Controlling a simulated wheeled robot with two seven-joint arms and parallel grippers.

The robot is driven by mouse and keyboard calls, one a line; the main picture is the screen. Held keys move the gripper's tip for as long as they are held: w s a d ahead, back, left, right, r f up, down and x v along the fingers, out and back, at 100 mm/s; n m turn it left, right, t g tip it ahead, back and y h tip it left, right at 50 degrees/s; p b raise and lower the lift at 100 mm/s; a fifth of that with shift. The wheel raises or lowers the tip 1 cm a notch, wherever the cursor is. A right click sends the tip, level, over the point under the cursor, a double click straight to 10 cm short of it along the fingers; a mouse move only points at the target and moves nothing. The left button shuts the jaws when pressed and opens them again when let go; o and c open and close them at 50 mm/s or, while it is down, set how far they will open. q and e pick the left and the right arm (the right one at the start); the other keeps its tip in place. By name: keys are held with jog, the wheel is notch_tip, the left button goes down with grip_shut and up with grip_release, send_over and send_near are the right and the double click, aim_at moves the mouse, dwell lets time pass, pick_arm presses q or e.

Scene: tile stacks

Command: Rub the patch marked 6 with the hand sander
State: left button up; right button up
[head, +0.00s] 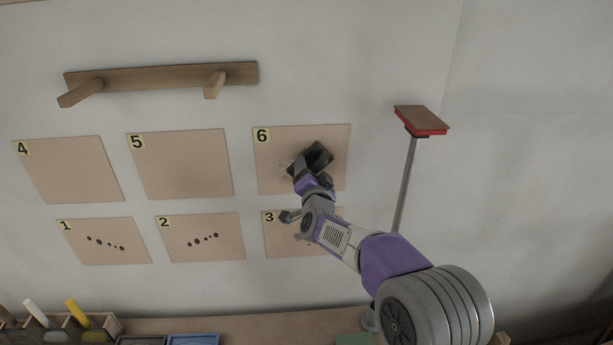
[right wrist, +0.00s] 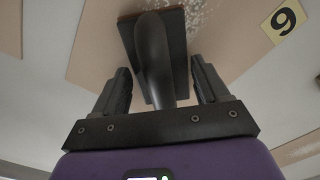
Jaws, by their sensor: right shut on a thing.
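The tan square patch marked 6 (head: 335,140) is on the wall in the upper row, right of patch 5; its label also shows in the right wrist view (right wrist: 284,18). My right gripper (head: 310,174) is in front of this patch, shut on the dark handle of the hand sander (head: 319,155). In the right wrist view the handle (right wrist: 152,50) stands between the two fingers, and the sander's dark flat plate lies at or close to the patch. Pale speckled marks (right wrist: 200,12) show on the patch beside the plate. My left gripper is out of view.
Patches 4 (head: 70,170), 5 (head: 180,165), 1 (head: 105,250), 2 (head: 200,225) and 3 (head: 275,240) surround it. A wooden rack (head: 160,76) is above. A red-and-brown block on a pole (head: 421,121) stands to the right. A brush box (head: 112,326) is low left.

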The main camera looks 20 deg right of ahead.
jog(key=shift+w+a+r+p, duration=0.1)
jog(key=shift+a+r+p, duration=0.15)
jog(key=shift+a, duration=0.2)
jog(key=shift+w+a+f+p, duration=0.1)
jog(key=shift+w+a+p, duration=0.2)
jog(key=shift+a, duration=0.5)
jog(key=shift+w+a+f+p, duration=0.1)
jog(key=shift+w+a+p, duration=0.15)
jog(key=shift+a, duration=0.5)
jog(key=shift+a, duration=0.1)
